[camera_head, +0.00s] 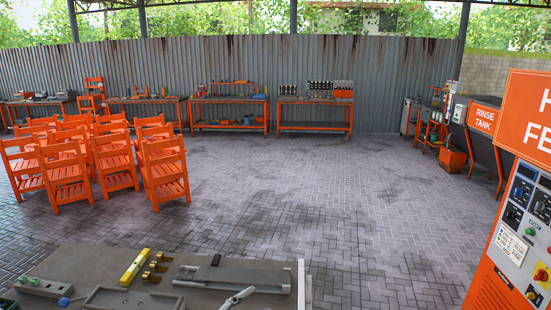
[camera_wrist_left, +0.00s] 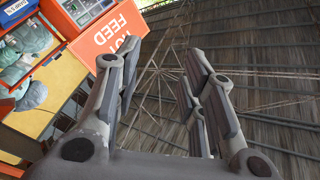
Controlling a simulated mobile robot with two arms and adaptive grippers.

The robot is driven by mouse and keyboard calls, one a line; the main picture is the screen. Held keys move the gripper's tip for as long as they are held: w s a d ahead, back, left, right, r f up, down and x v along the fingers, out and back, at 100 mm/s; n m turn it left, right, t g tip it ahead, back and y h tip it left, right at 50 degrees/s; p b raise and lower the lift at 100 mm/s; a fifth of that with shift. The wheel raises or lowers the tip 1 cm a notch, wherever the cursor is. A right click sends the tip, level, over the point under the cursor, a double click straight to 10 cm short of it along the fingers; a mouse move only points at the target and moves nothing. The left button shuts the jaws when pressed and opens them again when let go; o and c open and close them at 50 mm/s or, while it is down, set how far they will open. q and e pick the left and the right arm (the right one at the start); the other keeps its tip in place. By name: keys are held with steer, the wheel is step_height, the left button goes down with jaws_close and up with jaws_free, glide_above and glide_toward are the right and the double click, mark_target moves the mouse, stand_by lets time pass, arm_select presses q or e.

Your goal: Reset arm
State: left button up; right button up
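My left gripper (camera_wrist_left: 155,90) shows in the left wrist view with its two grey fingers spread apart. Nothing is between them. Behind the fingers are roof beams and an orange sign (camera_wrist_left: 112,38), so the gripper points away from the floor. Neither arm nor gripper shows in the head view. My right gripper is in no view.
A grey workbench (camera_head: 235,272) with tools and a yellow level (camera_head: 135,267) is close in front. An orange control cabinet (camera_head: 500,265) stands at the right. Orange chairs (camera_head: 165,170) stand at the left. The paved floor (camera_head: 330,200) between them is clear.

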arm_select(q)
steer(key=a+n+t+y, duration=0.5)
steer(key=a+n+y, duration=0.6)
steer(key=s+a+f+n+g+y, duration=0.4)
steer(key=s+a+f+g, duration=0.15)
steer(key=s+f, duration=0.2)
steer(key=s+d+f+g+h, duration=0.1)
steer(key=s+f+g, duration=0.4)
steer(key=s, duration=0.5)
steer(key=s+f+g+h, duration=0.1)
steer(key=s+f+g, duration=0.4)
steer(key=s, duration=0.5)
step_height(320, 180, down, 35)
steer(key=s+g+b, duration=0.1)
steer(key=s+b, duration=0.1)
steer(key=b, duration=0.6)
steer(key=s+a+f+b, duration=0.1)
steer(key=s+f+b, duration=0.2)
steer(key=s+f, duration=0.5)
steer(key=s+a+f+m+g+b, duration=0.1)
steer(key=s+f+b, duration=0.2)
steer(key=s+f, duration=0.5)
step_height(320, 180, down, 6)
steer(key=shift+s+a+r, duration=0.1)
steer(key=shift+s+a, duration=0.15)
steer(key=shift+s, duration=0.1)
steer(key=shift+g, duration=0.25)
